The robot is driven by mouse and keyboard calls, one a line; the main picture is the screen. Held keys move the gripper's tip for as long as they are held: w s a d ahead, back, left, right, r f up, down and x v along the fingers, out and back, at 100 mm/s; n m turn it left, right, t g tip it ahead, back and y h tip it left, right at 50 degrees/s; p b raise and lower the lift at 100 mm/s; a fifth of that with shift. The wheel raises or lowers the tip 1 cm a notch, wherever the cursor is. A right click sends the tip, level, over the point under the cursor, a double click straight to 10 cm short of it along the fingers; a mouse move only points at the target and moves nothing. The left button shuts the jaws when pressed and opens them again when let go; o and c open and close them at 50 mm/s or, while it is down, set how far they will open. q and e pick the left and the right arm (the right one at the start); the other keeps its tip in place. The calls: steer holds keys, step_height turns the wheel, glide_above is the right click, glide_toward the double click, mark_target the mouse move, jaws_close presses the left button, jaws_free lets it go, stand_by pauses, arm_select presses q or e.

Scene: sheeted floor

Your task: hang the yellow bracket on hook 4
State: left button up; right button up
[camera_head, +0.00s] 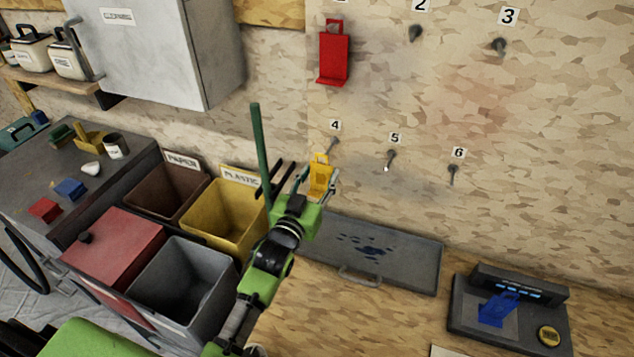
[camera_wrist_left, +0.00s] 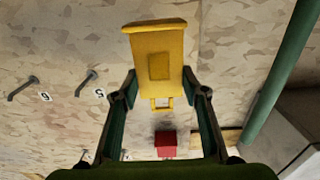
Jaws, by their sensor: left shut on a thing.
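The yellow bracket (camera_head: 320,178) is upright in my left gripper (camera_head: 318,190), in front of the board just below and left of hook 4 (camera_head: 334,145). In the left wrist view the bracket (camera_wrist_left: 160,60) sits between the two fingers (camera_wrist_left: 160,95), which are shut on it. Hook 4 does not show in the wrist view. I cannot tell whether the bracket touches the hook. My right gripper is not in view.
Hook 5 (camera_head: 390,160) and hook 6 (camera_head: 453,174) are bare. A red bracket (camera_head: 335,58) hangs above. A green pole (camera_head: 260,150) stands left of the gripper.

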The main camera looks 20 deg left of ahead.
arm_select(q)
steer(key=shift+w, duration=0.25)
steer(key=shift+w+d+b, duration=0.1)
steer(key=shift+w+b, duration=0.15)
steer(key=shift+b, duration=0.05)
steer(key=shift+w+f+b, duration=0.1)
steer(key=shift+w+b, duration=0.4)
steer(key=shift+w, duration=0.55)
steer(key=shift+w+b, duration=0.65)
steer(key=shift+w, duration=0.1)
steer(key=shift+w+f+b, duration=0.35)
steer(key=shift+w, duration=0.3)
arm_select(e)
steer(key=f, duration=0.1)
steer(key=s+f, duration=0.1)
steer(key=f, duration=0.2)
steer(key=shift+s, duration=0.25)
arm_select(q)
steer(key=shift+f, duration=0.1)
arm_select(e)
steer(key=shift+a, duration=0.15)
